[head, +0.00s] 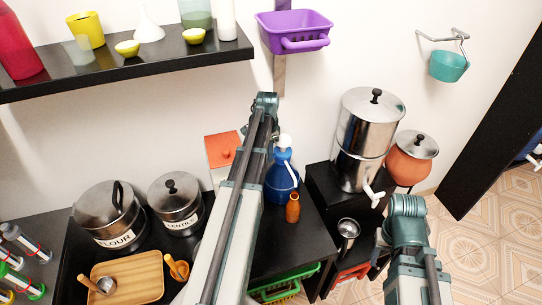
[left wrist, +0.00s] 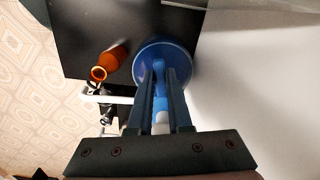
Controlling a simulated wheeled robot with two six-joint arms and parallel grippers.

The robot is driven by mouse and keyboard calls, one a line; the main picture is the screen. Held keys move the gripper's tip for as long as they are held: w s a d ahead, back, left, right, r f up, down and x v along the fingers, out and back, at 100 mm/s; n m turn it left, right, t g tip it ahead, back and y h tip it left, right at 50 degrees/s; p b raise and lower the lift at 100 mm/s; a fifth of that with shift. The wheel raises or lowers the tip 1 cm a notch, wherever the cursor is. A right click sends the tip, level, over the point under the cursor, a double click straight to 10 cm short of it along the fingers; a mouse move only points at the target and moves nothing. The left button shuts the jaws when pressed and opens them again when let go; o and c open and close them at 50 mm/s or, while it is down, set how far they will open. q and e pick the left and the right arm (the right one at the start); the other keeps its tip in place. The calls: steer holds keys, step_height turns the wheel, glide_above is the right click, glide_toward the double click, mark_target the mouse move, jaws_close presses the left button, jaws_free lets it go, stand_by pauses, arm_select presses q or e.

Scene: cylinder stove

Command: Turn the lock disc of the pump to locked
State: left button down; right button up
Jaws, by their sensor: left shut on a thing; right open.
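The pump is a blue bottle (head: 281,178) with a white top (head: 284,141), upright on the black counter behind my left arm in the head view. In the left wrist view, its round blue body (left wrist: 146,58) lies just beyond my left gripper (left wrist: 159,76). The fingers are close together on either side of a narrow blue and white upper part of the pump, and are shut on it. A white bar, likely the spout (left wrist: 105,99), points left there. I cannot make out the lock disc or its setting.
A small amber bottle (head: 292,207) stands close to the pump, also in the left wrist view (left wrist: 110,61). A steel dispenser (head: 370,130) stands to the right. Lidded pots (head: 176,203) and a wooden tray (head: 128,275) are at left. A dark shelf (head: 130,72) hangs above.

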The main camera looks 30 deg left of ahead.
arm_select(q)
steer(key=shift+w+a+m, duration=0.2)
steer(key=shift+a+m, duration=0.1)
steer(key=shift+m, duration=0.35)
steer(key=shift+w+a+m, duration=0.2)
steer(key=shift+a+m, duration=0.1)
steer(key=shift+m, duration=0.35)
steer(key=c, duration=0.8)
jaws_free()
steer(key=shift+c, duration=0.2)
steer(key=shift+r, duration=0.1)
step_height(320, 180, up, 12)
steer(key=p, duration=1.2)
